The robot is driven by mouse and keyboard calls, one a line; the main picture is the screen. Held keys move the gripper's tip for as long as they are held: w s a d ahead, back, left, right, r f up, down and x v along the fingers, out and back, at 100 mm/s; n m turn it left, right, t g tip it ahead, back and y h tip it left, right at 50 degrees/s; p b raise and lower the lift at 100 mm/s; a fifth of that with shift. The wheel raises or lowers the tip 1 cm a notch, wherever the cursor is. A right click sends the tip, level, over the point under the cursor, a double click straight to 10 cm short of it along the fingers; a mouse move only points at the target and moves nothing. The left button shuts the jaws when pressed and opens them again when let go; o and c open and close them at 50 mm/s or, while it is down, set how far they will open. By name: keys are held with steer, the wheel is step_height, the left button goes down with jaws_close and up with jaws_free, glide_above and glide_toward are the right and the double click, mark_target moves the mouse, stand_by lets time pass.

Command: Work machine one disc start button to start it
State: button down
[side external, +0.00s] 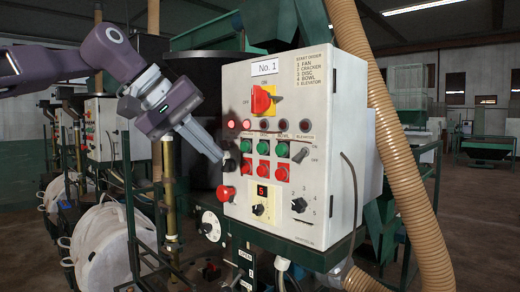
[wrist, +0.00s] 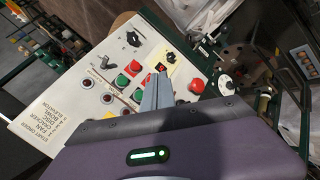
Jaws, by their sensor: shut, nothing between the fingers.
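The disc start button is the middle of three green buttons (side external: 264,148) on the front of the pale control box marked No. 1 (side external: 318,95). In the wrist view a green button that appears to be it (wrist: 136,95) shows just left of my fingers. A red button sits below each green one. The tips lie left of the green buttons and cover part of the panel in the wrist view (wrist: 160,74). Contact cannot be told.
A red mushroom button (side external: 225,193) stands out at lower left, with a red-on-yellow main switch (side external: 263,99) above. A ribbed hose (side external: 385,130) runs behind the box.

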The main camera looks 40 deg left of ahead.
mark_target(261, 148)
steer(key=shift+w, duration=0.1)
steer(key=shift+w, duration=4.3)
steer(key=shift+w, duration=0.1)
steer(key=shift+w, duration=0.3)
